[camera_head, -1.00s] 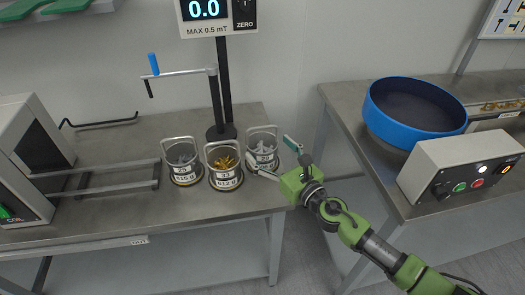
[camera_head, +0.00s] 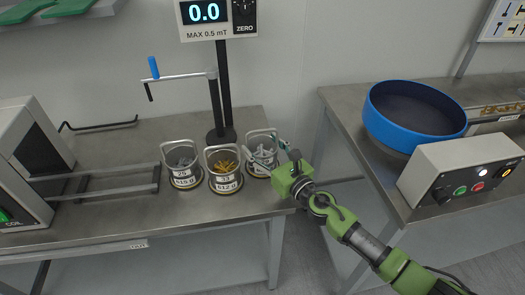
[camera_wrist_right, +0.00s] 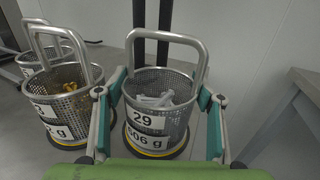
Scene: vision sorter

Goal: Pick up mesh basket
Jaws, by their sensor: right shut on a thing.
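Three mesh baskets with raised handles stand in a row on the left steel table. The right-hand mesh basket (camera_head: 258,163) holds pale parts and stands on a yellow-rimmed round base; its label in the right wrist view (camera_wrist_right: 146,124) reads 29. My right gripper (camera_head: 262,158) is around this basket, its fingers shut on the two sides of it. The middle basket (camera_head: 223,169) holds golden parts, and the left basket (camera_head: 182,166) holds greyish parts. My left gripper is not in view.
A post with a crank and a 0.0 display (camera_head: 206,12) stands behind the baskets. A grey machine (camera_head: 28,150) is at the left. Across a gap, the right table carries a blue bowl (camera_head: 375,125) and a control box (camera_head: 425,178).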

